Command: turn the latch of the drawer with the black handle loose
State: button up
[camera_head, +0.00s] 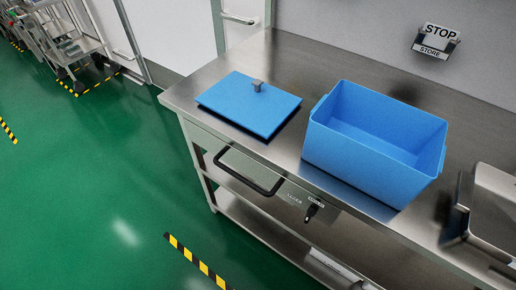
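The drawer front (225,146) is in the steel table's front edge. Its black bar handle (249,180) runs along the front, and the drawer looks shut. A small black latch (312,211) sits on the front to the right of the handle, pointing downward and a little left. Small markings show beside and above it, too small to read. My gripper is not seen in this view, and nothing touches the latch or the handle.
An open blue bin (374,140) and a blue lid (249,105) with a grey knob lie on the steel table (290,62). A metal box (490,212) stands at the right. A lower shelf (262,238) runs below.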

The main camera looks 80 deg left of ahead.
aim_at(311, 212)
jog(key=j+u, duration=0.1)
jog(key=u, duration=0.35)
jog(key=j+u, duration=0.1)
jog(key=u, duration=0.4)
jog(key=j+u, duration=0.1)
jog(key=u, duration=0.8)
jog(key=i+j+u, duration=0.1)
jog(key=u, duration=0.35)
